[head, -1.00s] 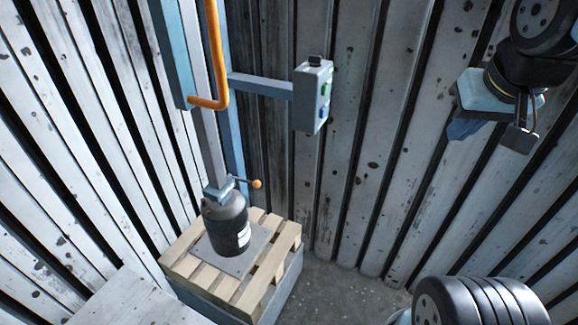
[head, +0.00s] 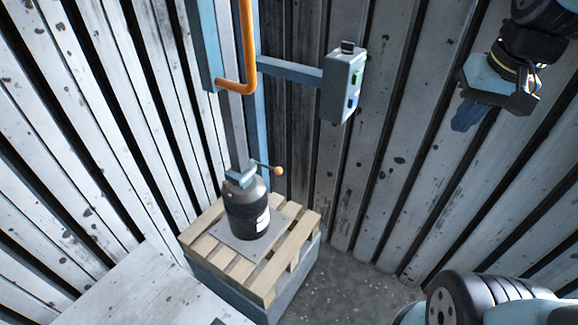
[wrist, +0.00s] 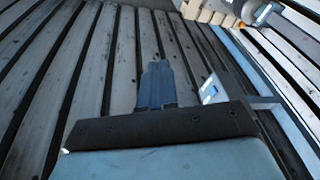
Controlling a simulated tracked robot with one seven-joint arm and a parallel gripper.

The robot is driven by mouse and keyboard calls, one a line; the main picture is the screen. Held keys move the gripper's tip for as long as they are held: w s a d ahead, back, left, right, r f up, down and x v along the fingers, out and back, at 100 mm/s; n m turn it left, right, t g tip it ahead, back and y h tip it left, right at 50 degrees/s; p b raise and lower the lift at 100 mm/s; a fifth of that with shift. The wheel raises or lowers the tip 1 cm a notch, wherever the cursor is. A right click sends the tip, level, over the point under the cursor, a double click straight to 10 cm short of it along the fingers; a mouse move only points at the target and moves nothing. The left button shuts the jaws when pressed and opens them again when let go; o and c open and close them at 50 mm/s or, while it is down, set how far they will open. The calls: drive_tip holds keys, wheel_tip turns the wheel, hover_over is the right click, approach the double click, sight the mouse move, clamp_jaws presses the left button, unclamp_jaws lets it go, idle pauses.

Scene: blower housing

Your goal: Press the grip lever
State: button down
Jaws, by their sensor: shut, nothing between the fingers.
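A dark canister (head: 246,213) stands upright on a grey plate on a wooden pallet in the head view. A blue-grey head (head: 240,176) tops it, and a thin arm with an orange ball (head: 278,171) sticks out to the right. This looks like the grip lever, though the exact part is hard to tell. My gripper (head: 465,118) is at the upper right, well apart from the canister, its blue fingers shut and empty. In the wrist view the shut fingers (wrist: 157,85) point at the plank wall, and the pallet (wrist: 215,14) shows at the top right.
A control box (head: 344,86) with green and blue buttons sits on a blue arm from a post. A bent orange pipe (head: 240,85) hangs beside the post. Plank walls close in both sides. Grey floor (head: 350,285) is clear right of the pallet.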

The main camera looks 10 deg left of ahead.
drive_tip(key=w+a+f+m+g+y, duration=0.1)
drive_tip(key=w+a+f+g+y, duration=0.25)
drive_tip(key=w+a+f, duration=0.35)
drive_tip(key=w+a+f+g+y, duration=0.3)
drive_tip(key=w+a+f+g, duration=0.1)
drive_tip(key=f, duration=0.5)
drive_tip(key=w+a+f+m+g+y, duration=0.1)
drive_tip(key=w+a+f+g+y, duration=0.2)
drive_tip(key=w+a+f, duration=0.4)
drive_tip(key=w+a+f+m+t+y, duration=0.1)
drive_tip(key=f+m+t+y, duration=0.3)
drive_tip(key=f, duration=0.6)
drive_tip(key=a+f+m+t+y, duration=0.4)
drive_tip(key=f+m+y, duration=0.1)
drive_tip(key=f, duration=0.5)
drive_tip(key=w+a+f+m+t+y, duration=0.1)
drive_tip(key=a+f+m+t+y, duration=0.2)
drive_tip(key=f+m, duration=0.4)
wheel_tip(320, 180, down, 3)
drive_tip(key=shift+w+f+t+y, duration=0.15)
drive_tip(key=shift+w+t+y, duration=0.15)
drive_tip(key=shift+t+y, duration=0.6)
drive_tip(key=s+d+r+x, duration=0.1)
drive_tip(key=r+x, duration=0.1)
drive_tip(key=x, duration=1)
drive_tip(key=shift+a+r, duration=0.2)
drive_tip(key=shift+r, duration=0.05)
drive_tip(key=shift+w, duration=0.2)
